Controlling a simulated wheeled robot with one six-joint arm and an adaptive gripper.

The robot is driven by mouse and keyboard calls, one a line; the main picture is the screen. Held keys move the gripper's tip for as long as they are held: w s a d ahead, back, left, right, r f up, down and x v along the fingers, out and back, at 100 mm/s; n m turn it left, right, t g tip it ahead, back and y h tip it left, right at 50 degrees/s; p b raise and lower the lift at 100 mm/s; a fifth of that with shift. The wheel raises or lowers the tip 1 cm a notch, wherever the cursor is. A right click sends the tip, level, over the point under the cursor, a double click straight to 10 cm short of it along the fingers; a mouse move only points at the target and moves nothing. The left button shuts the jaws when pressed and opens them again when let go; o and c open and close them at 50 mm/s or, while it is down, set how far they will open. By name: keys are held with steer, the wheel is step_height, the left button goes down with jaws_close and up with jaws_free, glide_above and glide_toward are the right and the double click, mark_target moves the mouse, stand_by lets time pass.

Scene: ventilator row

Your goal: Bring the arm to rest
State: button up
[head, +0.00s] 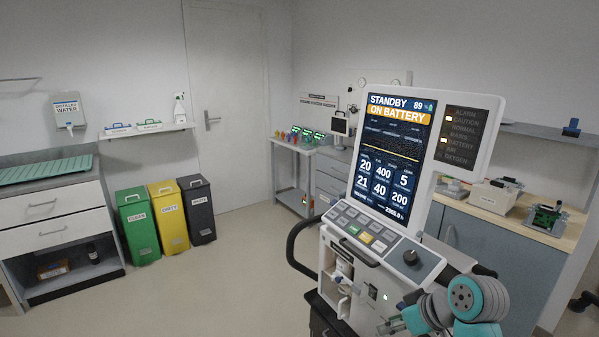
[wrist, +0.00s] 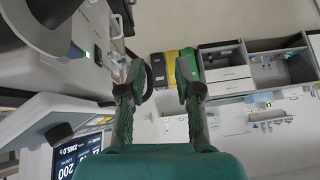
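My gripper (wrist: 160,82) shows in the wrist view with its two green-and-grey fingers apart and nothing between them. In the head view my grey and teal arm is folded at the lower right, in front of the ventilator (head: 395,225); the gripper end there is small and partly cut off by the bottom edge. The ventilator's screen reads "STANDBY ON BATTERY" and 89 %. Parts of the ventilator, with its screen (wrist: 72,158), fill the left of the wrist view, close beside the fingers.
Green (head: 138,226), yellow (head: 168,218) and dark (head: 197,210) bins stand by the door (head: 228,110). A drawer unit (head: 55,215) is at left, a bench with devices (head: 490,205) at right. The floor (head: 220,285) at front left is clear.

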steer(key=s+a+f+m+t, duration=0.1)
steer(key=s+f+m, duration=0.1)
steer(key=s+f, duration=0.35)
steer(key=s+a+f+m+t, duration=0.1)
steer(key=s+a+f, duration=0.1)
steer(key=f, duration=0.7)
steer(key=s+f+m+t+h, duration=0.2)
steer(key=s+f, duration=0.2)
steer(key=s, duration=0.6)
steer(key=s+f+m+t+h, duration=0.15)
steer(key=s+f, duration=0.25)
steer(key=s, duration=0.6)
steer(key=s+r+t, duration=0.2)
steer(key=s+r, duration=0.4)
steer(key=s, duration=0.4)
steer(key=s+r+t+h, duration=0.1)
steer(key=s+r, duration=0.6)
steer(key=s, duration=0.4)
steer(key=shift+s+d+t, duration=0.25)
steer(key=shift+d+t, duration=0.1)
steer(key=shift+d, duration=0.05)
steer(key=shift+r, duration=0.1)
